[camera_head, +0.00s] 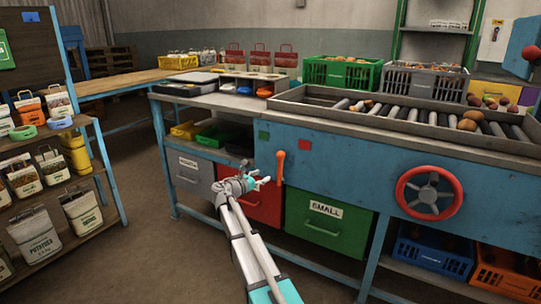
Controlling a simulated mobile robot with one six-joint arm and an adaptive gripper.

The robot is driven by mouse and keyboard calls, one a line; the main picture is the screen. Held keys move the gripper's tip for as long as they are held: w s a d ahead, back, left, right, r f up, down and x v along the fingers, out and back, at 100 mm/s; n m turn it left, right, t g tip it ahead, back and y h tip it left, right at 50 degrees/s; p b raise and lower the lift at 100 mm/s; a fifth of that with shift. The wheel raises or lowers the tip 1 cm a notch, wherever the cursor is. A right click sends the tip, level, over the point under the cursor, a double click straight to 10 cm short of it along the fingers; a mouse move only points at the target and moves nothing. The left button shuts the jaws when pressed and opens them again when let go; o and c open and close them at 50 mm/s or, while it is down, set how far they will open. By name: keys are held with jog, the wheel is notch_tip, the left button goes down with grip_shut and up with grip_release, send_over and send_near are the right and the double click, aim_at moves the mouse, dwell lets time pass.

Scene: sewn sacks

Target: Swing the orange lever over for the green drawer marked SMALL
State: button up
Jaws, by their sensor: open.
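The orange lever (280,166) stands upright on the blue front of the sorting bench, between a green square and a red square. The green drawer marked SMALL (326,224) is shut under the bench, to the right of and below the lever. My gripper (266,181) is open and empty, just left of the lever's lower end and in front of the red drawer (262,203). I cannot tell whether a fingertip touches the lever. My arm comes up from the bottom and hides part of the red drawer.
A grey drawer (192,172) is left of the red one. A red handwheel (429,193) sticks out at the right. The roller tray (400,113) holds several potatoes on top. Blue (433,250) and orange (507,272) crates sit low right. A shelf with sacks stands left; the floor between is clear.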

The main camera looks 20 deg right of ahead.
aim_at(279, 161)
jog(key=shift+w+a+r+n, duration=0.2)
jog(key=shift+w+r+n, duration=0.45)
jog(key=shift+w, duration=0.2)
jog(key=shift+w, duration=0.15)
jog(key=x, duration=1.3)
jog(key=shift+w+d+r, duration=0.15)
jog(key=shift+r, duration=0.15)
